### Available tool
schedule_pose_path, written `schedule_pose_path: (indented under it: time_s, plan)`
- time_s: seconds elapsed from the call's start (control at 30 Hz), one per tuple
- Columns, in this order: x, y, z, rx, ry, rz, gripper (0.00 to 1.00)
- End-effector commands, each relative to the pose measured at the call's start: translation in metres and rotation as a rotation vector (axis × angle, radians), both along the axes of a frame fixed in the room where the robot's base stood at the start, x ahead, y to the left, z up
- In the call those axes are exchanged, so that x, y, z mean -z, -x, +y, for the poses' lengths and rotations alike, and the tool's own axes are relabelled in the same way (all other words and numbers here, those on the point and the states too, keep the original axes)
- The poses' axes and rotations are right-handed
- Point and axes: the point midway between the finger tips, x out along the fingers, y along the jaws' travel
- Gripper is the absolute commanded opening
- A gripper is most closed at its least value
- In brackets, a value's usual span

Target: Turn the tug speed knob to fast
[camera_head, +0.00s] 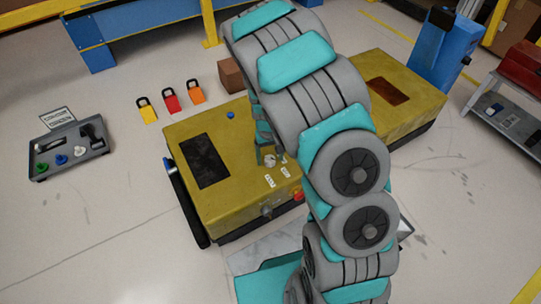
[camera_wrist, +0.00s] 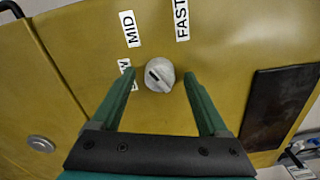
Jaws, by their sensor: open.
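The tug speed knob (camera_wrist: 160,74) is a round grey knob on the yellow tug's top. A dark mark sits on its left side, toward the partly hidden SLOW label (camera_wrist: 124,65). The MID label (camera_wrist: 130,28) is above left and the FAST label (camera_wrist: 181,18) above right. My gripper (camera_wrist: 159,78) is open, with one green finger on each side of the knob. Gaps show between fingers and knob; I cannot tell the fingertips' height. In the head view, my arm partly covers the yellow tug (camera_head: 220,195), and my gripper (camera_head: 266,153) is over the knob area.
A red button (camera_head: 298,196) and a silver fitting (camera_head: 266,210) are near the tug's front edge. A blue button (camera_head: 231,115) is at the back. Padlocks, a brown box (camera_head: 230,76) and a grey tray (camera_head: 75,157) with small parts lie on the floor.

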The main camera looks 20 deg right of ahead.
Motion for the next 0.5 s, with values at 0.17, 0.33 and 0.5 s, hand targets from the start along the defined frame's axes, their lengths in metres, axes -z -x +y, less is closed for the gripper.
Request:
schedule_pose_path:
  time_s: [0.17,0.33,0.5]
  plan:
    - [0.0028,0.0002,0.0002,0.000,0.000,0.000,0.78]
    - [0.0025,0.0002,0.0002,0.000,0.000,0.000,0.70]
    - [0.0024,0.0002,0.0001,0.000,0.000,0.000,0.51]
